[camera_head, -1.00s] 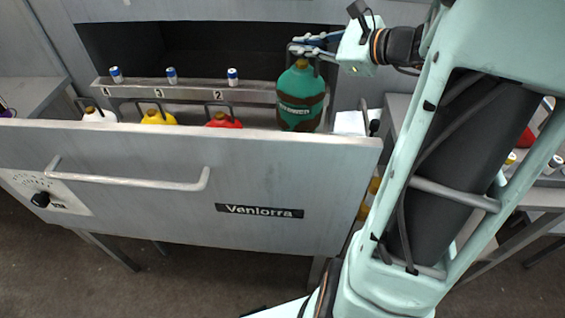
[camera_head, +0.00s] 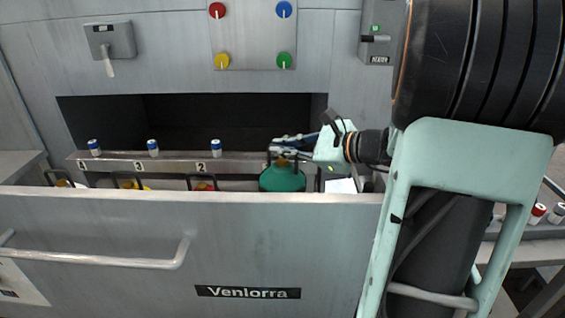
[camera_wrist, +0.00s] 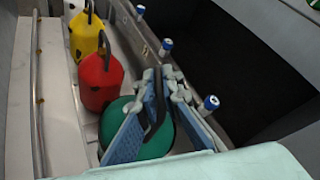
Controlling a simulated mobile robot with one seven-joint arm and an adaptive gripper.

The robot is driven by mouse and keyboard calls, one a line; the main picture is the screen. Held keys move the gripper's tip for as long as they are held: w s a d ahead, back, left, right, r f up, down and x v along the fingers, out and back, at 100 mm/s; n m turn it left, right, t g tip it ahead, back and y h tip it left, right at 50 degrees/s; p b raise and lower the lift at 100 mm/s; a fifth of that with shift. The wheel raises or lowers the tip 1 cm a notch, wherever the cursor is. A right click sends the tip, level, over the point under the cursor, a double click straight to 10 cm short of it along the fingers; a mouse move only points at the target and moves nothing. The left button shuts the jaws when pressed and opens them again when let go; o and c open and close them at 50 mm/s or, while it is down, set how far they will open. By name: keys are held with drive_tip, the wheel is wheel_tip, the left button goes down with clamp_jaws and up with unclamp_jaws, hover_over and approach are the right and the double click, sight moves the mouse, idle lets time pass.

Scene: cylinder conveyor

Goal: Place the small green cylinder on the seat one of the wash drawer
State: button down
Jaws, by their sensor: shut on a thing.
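The small green cylinder (camera_head: 282,178) is at the right end of the open wash drawer (camera_head: 190,225). Its rounded green top shows above the drawer's front panel and its lower body is hidden. My gripper (camera_head: 283,152) is shut on the top of the cylinder, coming in from the right. In the wrist view the blue fingers (camera_wrist: 150,118) close around its dark handle above the green top (camera_wrist: 158,143). The rail labels 4, 3 and 2 show to the left. The seat under the green cylinder is hidden, so I cannot tell whether its base touches.
A red cylinder (camera_wrist: 100,82), a yellow one (camera_wrist: 86,35) and a white one stand in the drawer, left of the green. Small blue-and-white cylinders (camera_head: 216,148) stand along the rail (camera_head: 180,158). Coloured knobs (camera_head: 222,61) are on the wall above the dark opening.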

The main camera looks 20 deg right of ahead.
sight(282, 174)
wheel_tip(282, 174, down, 8)
drive_tip(key=shift+w+r+b, duration=0.1)
drive_tip(key=shift+r+b, duration=0.1)
drive_tip(key=shift+b, duration=0.9)
drive_tip(key=shift+r, duration=0.1)
drive_tip(key=c, duration=2.5)
unclamp_jaws()
drive_tip(key=shift+f, duration=0.3)
drive_tip(key=o, duration=0.4)
drive_tip(key=shift+r, duration=0.1)
